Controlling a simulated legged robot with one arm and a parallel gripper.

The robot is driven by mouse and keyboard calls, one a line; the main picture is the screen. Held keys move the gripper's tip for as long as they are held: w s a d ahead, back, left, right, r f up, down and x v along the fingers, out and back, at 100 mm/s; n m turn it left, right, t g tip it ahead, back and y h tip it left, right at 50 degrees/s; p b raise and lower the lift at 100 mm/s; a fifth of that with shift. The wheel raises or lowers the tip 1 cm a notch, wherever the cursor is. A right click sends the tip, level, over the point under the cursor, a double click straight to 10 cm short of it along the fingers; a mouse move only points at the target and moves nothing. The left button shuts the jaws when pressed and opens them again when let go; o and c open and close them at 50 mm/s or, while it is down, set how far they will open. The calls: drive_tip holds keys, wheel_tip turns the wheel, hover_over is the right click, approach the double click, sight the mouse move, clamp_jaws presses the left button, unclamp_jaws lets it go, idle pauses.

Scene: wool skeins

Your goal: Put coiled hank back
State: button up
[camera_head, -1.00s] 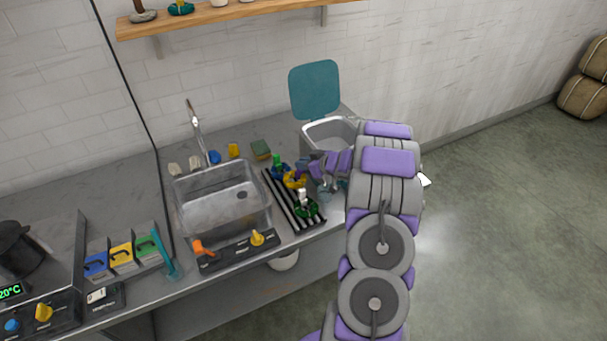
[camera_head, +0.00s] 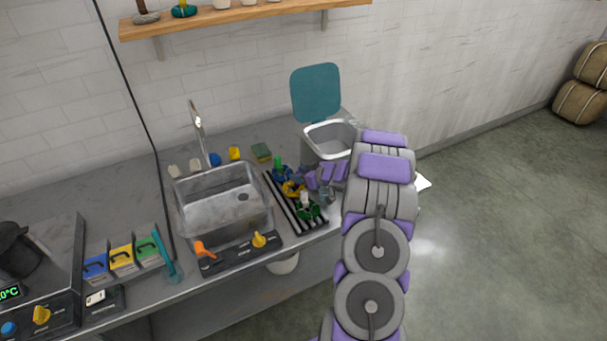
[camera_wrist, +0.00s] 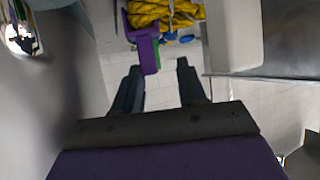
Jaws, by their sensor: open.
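A yellow coiled hank (camera_head: 292,189) lies on the dark striped rack (camera_head: 278,205) beside the sink, between a blue-and-green bundle (camera_head: 281,172) and a green one (camera_head: 308,210). My gripper (camera_wrist: 158,72) is open, its two dark fingers apart. In the wrist view a yellow hank (camera_wrist: 165,12) shows beyond the fingertips at the top, with a purple piece (camera_wrist: 144,42) hanging at its left side. Nothing is clamped between the fingers. In the head view my wrist partly covers the rack's right side, and the fingertips are hard to make out.
An open bin (camera_head: 331,138) with a raised teal lid (camera_head: 315,92) stands behind my wrist. The metal sink (camera_head: 222,200) is left of the rack. A wooden shelf (camera_head: 245,20) is above.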

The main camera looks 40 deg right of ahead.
drive_tip(key=shift+a+r, duration=0.2)
drive_tip(key=shift+a, duration=0.15)
drive_tip(key=shift+d+p+v, duration=0.3)
drive_tip(key=shift+p+v, duration=1.45)
drive_tip(key=shift+v, duration=4.25)
drive_tip(key=w+r+m+g+h, duration=0.1)
drive_tip(key=w+r+g+h, duration=0.1)
drive_tip(key=w+r+h, duration=0.4)
drive_tip(key=s+a+r+m+g+h, duration=0.2)
drive_tip(key=s+a+r+g, duration=0.1)
drive_tip(key=s+a+r, duration=0.5)
drive_tip(key=s+a+r+g+y, duration=0.1)
drive_tip(key=s+a+g+y, duration=0.2)
drive_tip(key=s+a, duration=1.2)
drive_tip(key=s+a+r+n+g+y, duration=0.1)
drive_tip(key=s+a+g, duration=0.4)
drive_tip(key=s+a, duration=1)
drive_tip(key=shift+a+r+g+y, duration=0.4)
drive_tip(key=shift+a+r+y, duration=0.3)
drive_tip(key=shift+y, duration=0.3)
